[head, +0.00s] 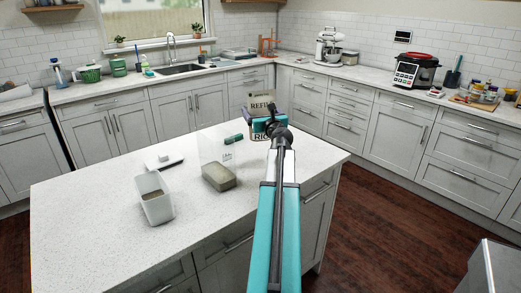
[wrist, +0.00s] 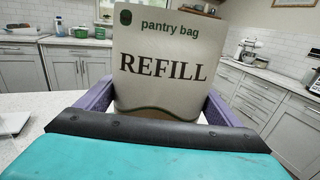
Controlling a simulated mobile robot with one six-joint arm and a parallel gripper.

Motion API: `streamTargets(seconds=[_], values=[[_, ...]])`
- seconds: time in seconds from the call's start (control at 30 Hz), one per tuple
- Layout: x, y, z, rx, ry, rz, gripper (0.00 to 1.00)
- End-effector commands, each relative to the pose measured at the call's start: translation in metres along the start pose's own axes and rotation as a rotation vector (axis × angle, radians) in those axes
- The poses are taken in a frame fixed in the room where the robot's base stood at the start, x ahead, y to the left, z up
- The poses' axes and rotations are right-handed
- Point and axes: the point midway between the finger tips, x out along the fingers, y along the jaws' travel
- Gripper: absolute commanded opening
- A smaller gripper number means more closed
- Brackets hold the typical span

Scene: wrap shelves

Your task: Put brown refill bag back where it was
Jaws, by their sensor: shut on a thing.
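The refill bag (head: 262,102) is pale beige-grey, with "REFILL" and "pantry bag" printed on it. In the wrist view the bag (wrist: 160,45) stands upright between the purple fingers of my gripper (wrist: 158,100), one finger at each side, and its bottom is hidden. In the head view my gripper (head: 268,125) is shut on the bag at the island's far right edge. A teal part lettered "RIC" shows below the bag's top; whether it belongs to the bag I cannot tell. Whether the bag touches the counter is hidden.
On the white island (head: 90,210) stand an open white tub (head: 155,205) with brown contents, a clear container (head: 213,146), a grey-brown block (head: 218,178) and a flat white item (head: 163,161). A dark green object (head: 233,139) is near the bag. The island's front left is clear.

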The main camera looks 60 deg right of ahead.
Motion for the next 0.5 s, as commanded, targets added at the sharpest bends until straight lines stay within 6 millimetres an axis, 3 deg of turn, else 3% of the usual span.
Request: streamTargets(seconds=[0.3,0.5], values=[[0.0,0.001,-0.045,0.003,0.001,0.0,0.55],[0.0,0.001,-0.058,0.001,0.001,0.0,0.55]])
